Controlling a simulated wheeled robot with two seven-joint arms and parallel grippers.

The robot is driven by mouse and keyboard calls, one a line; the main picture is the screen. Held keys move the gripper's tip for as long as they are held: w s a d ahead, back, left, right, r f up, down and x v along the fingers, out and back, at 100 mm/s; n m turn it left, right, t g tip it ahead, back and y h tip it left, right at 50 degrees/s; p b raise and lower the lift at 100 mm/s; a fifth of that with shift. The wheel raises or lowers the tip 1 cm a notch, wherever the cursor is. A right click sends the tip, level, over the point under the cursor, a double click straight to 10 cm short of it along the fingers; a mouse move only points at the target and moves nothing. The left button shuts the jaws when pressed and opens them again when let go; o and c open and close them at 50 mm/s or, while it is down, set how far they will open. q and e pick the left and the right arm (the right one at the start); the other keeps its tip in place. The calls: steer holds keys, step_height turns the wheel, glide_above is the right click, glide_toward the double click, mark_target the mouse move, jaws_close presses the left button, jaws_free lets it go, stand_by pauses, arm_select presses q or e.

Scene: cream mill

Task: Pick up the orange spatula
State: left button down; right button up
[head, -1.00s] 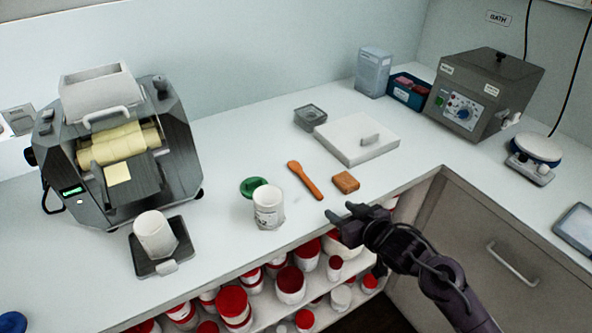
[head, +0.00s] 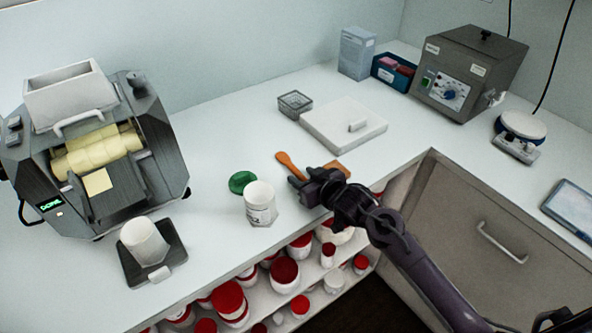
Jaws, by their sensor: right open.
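The orange spatula (head: 286,160) lies on the white counter, behind the white jar (head: 260,203) and to its right. Only its far, broader end shows clearly; my right gripper hides the rest. My right gripper (head: 298,188) is open and reaches over the counter from the lower right, at the spatula's near end. I cannot tell whether its fingers touch the spatula. My left gripper is not in view.
A green lid (head: 242,182) lies beside the jar. A brown block (head: 338,167) is partly behind my gripper. A white slab (head: 343,127) and a small clear dish (head: 295,103) lie farther back. A roller mill (head: 95,150) and a scale with a white cup (head: 144,242) stand left.

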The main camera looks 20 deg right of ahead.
jaws_close()
stand_by(0.4)
